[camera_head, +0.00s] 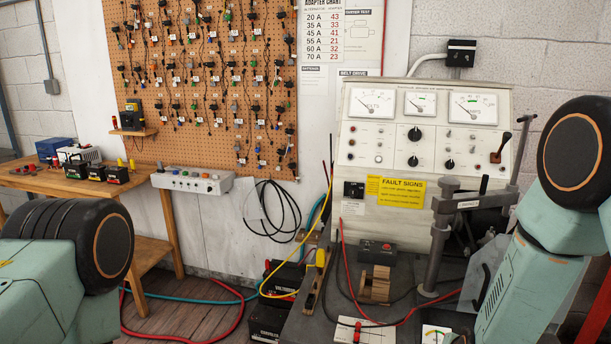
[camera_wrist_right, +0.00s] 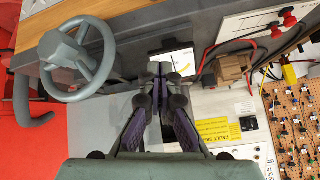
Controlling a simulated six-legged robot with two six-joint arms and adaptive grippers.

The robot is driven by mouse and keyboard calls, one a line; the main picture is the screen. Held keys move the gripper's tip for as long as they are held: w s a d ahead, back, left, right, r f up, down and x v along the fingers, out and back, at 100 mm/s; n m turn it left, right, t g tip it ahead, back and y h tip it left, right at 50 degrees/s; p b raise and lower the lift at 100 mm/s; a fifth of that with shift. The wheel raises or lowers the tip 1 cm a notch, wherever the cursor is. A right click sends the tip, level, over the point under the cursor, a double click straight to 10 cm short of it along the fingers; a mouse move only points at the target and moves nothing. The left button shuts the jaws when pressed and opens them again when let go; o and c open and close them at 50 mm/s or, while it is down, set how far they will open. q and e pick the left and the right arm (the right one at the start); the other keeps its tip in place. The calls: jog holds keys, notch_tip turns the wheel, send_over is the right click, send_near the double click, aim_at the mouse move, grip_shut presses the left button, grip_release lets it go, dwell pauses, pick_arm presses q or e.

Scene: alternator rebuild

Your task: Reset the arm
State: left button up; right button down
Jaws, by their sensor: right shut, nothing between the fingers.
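My right gripper (camera_wrist_right: 160,72) shows in the right wrist view with its two dark fingers together and nothing between them. It is above the grey bench, near a small white meter (camera_wrist_right: 183,62). The meter also shows at the bottom edge of the head view (camera_head: 436,334).
The test panel (camera_head: 384,140) with dials stands behind the bench. A grey handwheel (camera_wrist_right: 47,62) and a wooden block (camera_wrist_right: 233,67) are near the right gripper. Red and black cables cross the bench top. A wooden side table (camera_head: 140,184) stands at the left.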

jog(key=s+a+f+n+g+y+b, duration=0.1)
jog(key=s+f+b, duration=0.3)
jog(key=s+f, duration=0.4)
jog(key=s+a+f+n+g+b, duration=0.3)
jog(key=s+f, duration=0.6)
jog(key=s, duration=0.5)
jog(key=s+a+f+n+g+y+b, duration=0.1)
jog(key=s+a+f+n+g+b, duration=0.1)
jog(key=s+f+b, duration=0.5)
jog(key=s+f+g, duration=0.1)
jog(key=s, duration=0.4)
jog(key=shift+a+f+g+y, duration=0.3)
jog(key=shift+a+f+g, duration=0.05)
jog(key=shift+a+g, duration=0.05)
jog(key=shift+s, duration=0.15)
